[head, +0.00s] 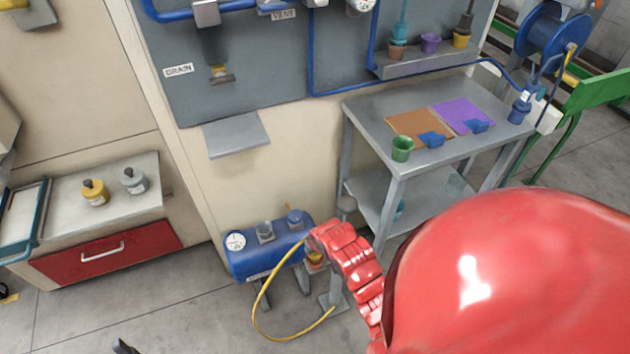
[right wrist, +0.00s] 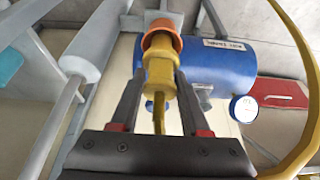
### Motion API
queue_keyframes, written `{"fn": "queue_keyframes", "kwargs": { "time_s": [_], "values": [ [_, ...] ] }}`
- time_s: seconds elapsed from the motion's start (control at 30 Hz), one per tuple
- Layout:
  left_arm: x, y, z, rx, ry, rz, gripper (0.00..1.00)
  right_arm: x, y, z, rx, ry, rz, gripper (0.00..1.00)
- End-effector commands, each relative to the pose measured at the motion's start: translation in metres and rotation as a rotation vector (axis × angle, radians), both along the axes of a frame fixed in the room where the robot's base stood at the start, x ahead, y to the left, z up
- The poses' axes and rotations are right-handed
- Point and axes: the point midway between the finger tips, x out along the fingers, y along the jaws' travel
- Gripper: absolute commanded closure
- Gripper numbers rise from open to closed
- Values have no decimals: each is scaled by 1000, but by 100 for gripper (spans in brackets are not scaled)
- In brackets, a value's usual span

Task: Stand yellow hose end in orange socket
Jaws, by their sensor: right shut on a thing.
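My right gripper (right wrist: 160,100) is shut on the yellow hose end (right wrist: 158,73), with one dark finger on each side of it. The orange socket (right wrist: 162,43) is at the far tip of the hose end, in line with it. The tip and the socket's rim overlap in the right wrist view; I cannot tell how deep the tip sits. In the head view my red right arm covers most of this spot, and the yellow hose (head: 257,310) loops below it to the left. A dark tip (head: 124,347) at the bottom edge looks like my left gripper; its jaws are not clear.
A blue tank (head: 268,247) with a gauge stands close beside the right gripper. A grey table (head: 370,115) with a green cup (head: 402,148) is to the right. A low cabinet with a red drawer (head: 105,255) is at left. The floor between is open.

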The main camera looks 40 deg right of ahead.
Motion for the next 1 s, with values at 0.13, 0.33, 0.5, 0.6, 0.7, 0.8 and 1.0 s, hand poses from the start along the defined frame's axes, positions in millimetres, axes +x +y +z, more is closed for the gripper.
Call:
{"fn": "queue_keyframes", "kwargs": {
  "time_s": [0.13,0.33,0.5,0.6,0.7,0.8,1.0],
  "values": [
    [0,0,0,0,0,0,31,0,0,1,0,-1,0,100],
    [0,0,0,0,0,0,31,0,0,1,0,-2,0,100],
    [0,0,-1,0,0,0,31,0,0,-2,1,-1,0,100],
    [0,0,-3,0,0,0,31,1,0,-6,1,-1,0,100],
    [0,0,-5,0,0,0,31,1,0,-10,0,-2,0,100],
    [0,0,-7,0,0,0,31,1,1,-13,1,-3,1,100],
    [0,0,-7,0,0,0,31,1,1,-14,1,-3,1,100]
  ]
}}
